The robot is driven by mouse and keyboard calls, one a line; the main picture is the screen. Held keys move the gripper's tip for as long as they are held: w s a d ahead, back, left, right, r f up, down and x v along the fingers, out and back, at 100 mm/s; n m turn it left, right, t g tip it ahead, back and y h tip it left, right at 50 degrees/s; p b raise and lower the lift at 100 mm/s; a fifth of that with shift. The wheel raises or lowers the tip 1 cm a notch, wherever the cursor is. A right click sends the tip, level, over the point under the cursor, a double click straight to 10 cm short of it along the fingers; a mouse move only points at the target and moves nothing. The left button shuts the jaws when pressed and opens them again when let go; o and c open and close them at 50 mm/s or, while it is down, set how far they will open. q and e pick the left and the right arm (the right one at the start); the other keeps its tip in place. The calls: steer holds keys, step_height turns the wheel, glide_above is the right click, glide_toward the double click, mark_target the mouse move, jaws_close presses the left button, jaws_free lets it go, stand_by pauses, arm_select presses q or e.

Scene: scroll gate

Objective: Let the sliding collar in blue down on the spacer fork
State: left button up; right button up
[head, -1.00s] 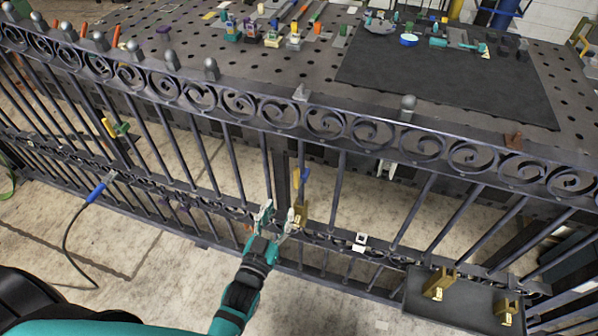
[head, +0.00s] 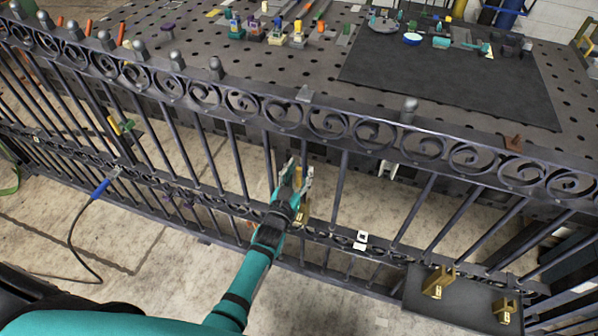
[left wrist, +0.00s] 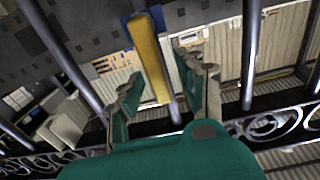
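The sliding collar in blue shows in the left wrist view as a small blue part (left wrist: 158,16) behind the top of a yellow bar (left wrist: 150,62), on a gate upright. In the head view my left gripper (head: 299,171) largely covers it; some yellow (head: 299,182) shows between the fingers. A brass fork-like piece (head: 303,214), apparently the spacer fork, is on the gate below the yellow part, partly hidden by my gripper. My left gripper's fingers (left wrist: 165,85) are open, one on each side of the yellow bar, with gaps visible. My right gripper is not in view.
The scroll gate (head: 330,125) runs across the view, its bars close on both sides of my gripper. A dark tray (head: 465,305) at lower right holds brass forks (head: 437,283). A white tag (head: 361,240) is on the lower rail. A perforated table (head: 320,65) stands behind.

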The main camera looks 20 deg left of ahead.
arm_select(q)
steer(key=shift+c, duration=0.2)
jaws_close()
steer(key=shift+a+n, duration=0.15)
steer(key=shift+n, duration=0.15)
steer(key=a+f+n+b, duration=0.4)
steer(key=a+n+b, duration=0.1)
steer(key=n, duration=1)
steer(key=shift+f+b, duration=0.2)
steer(key=shift+b, duration=0.35)
steer(key=shift+w+n, duration=0.1)
steer(key=shift+n, duration=0.2)
